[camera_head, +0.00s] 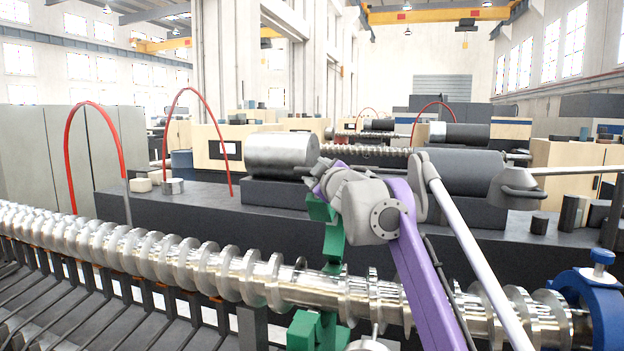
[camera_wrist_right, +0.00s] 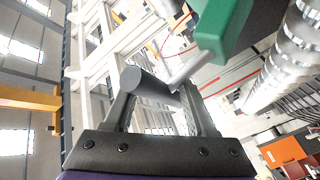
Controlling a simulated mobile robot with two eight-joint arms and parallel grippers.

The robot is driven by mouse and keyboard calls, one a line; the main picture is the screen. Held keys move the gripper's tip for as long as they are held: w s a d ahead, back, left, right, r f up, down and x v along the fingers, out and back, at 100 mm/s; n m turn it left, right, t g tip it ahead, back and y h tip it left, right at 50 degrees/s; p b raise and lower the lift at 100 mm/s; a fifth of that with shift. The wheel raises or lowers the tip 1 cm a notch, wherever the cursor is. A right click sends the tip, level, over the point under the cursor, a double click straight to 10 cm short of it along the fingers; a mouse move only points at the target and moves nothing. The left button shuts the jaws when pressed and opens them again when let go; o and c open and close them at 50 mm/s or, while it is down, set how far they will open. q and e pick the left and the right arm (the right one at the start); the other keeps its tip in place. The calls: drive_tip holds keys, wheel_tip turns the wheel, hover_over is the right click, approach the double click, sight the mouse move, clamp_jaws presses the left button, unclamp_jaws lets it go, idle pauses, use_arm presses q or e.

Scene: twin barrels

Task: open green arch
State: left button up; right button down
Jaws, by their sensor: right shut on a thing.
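The green arch (camera_head: 334,240) stands steeply up behind the silver screw shaft (camera_head: 312,290), its top swung up off the shaft. Its green base (camera_head: 318,331) shows in front, below the shaft. My right gripper (camera_head: 318,180) is at the arch's raised top end, its fingers partly hidden by the wrist. In the right wrist view, my right gripper (camera_wrist_right: 150,84) is shut on a dark cylindrical knob (camera_wrist_right: 147,82). A thin grey pin (camera_wrist_right: 190,70) runs from near the knob towards the green arch (camera_wrist_right: 222,28). My left gripper is not seen.
A blue arch (camera_head: 592,310) with a knob sits over the shaft at the right. Behind stands a long dark machine bed (camera_head: 270,220) with a metal cylinder (camera_head: 283,154) and red hoses (camera_head: 212,115). Dark slanted bars (camera_head: 120,310) lie below the shaft.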

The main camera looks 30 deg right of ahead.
drive_tip(key=shift+w+d+f, duration=0.1)
drive_tip(key=shift+d+f, duration=0.05)
drive_tip(key=shift+d, duration=0.5)
drive_tip(key=c, duration=0.5)
unclamp_jaws()
drive_tip(key=shift+o, duration=0.8)
drive_tip(key=shift+w+d+f, duration=0.1)
drive_tip(key=shift+d+f, duration=0.05)
drive_tip(key=shift+d, duration=0.3)
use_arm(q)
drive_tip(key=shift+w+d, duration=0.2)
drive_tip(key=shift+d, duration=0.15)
